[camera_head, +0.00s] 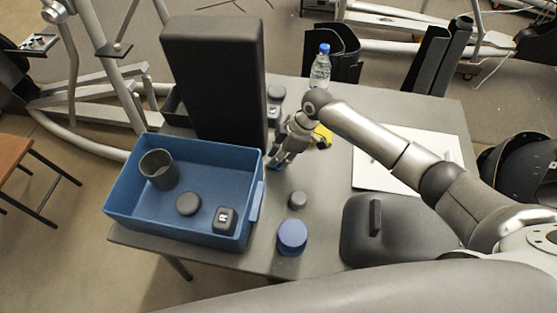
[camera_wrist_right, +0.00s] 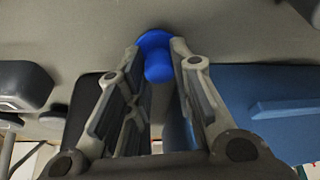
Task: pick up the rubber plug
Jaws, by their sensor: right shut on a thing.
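The rubber plug, a blue piece with a wide round end and a narrower stem, sits between my right fingertips in the right wrist view (camera_wrist_right: 156,58). In the head view only a small bit of blue (camera_head: 275,168) shows at the fingertips. My right gripper (camera_head: 278,160) is shut on it, pointing down over the table just right of the blue bin; it also shows in the wrist view (camera_wrist_right: 157,50). I cannot tell whether the plug touches the table. My left gripper is not in view.
The blue bin (camera_head: 255,201) holds a dark cup (camera_head: 159,169), a grey disc (camera_head: 187,204) and a black block (camera_head: 225,220). A tall dark padded block (camera_head: 213,80) stands behind. A blue-topped jar (camera_head: 292,236), grey knob (camera_head: 297,200), black case (camera_head: 400,228) and bottle (camera_head: 320,68) are on the table.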

